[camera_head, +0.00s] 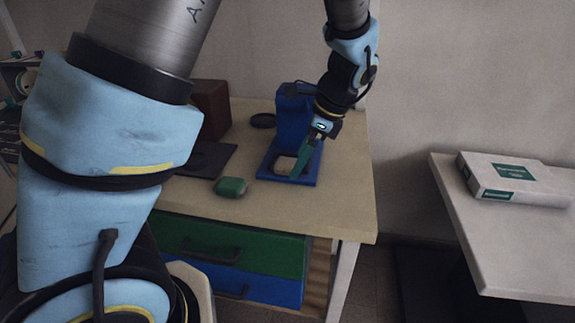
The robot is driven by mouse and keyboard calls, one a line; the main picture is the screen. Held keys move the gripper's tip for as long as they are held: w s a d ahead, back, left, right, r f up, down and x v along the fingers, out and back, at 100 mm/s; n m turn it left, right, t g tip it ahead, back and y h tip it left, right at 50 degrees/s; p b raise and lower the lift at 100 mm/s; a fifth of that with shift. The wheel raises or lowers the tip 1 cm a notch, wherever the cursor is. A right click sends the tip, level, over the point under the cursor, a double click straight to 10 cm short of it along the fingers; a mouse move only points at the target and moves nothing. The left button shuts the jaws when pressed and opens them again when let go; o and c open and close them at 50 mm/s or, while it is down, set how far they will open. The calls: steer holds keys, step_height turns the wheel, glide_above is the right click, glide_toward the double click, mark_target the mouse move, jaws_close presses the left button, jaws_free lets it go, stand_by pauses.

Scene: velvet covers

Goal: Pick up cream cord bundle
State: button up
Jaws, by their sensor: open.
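The cream cord bundle (282,166) appears as a small pale shape on the blue stand's flat base (268,178), on the wooden table. Its right side is partly hidden by my gripper. My gripper (298,174) points down and to the left, with its teal fingers over the base, right beside or over the bundle. It is open. I cannot tell from this view whether the fingers touch the bundle or stand around it.
The stand's blue upright (291,112) rises behind the base. A green object (230,187), a dark mat (208,158), a black round item (262,121) and a dark red box (210,107) share the wooden table (335,205). A white box (515,180) lies on another table (500,240).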

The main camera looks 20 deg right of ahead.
steer(key=shift+a+f, duration=0.15)
steer(key=shift+f, duration=0.15)
steer(key=shift+c, duration=0.2)
steer(key=c, duration=1.5)
steer(key=shift+w+r, duration=0.1)
steer(key=shift+r, duration=0.05)
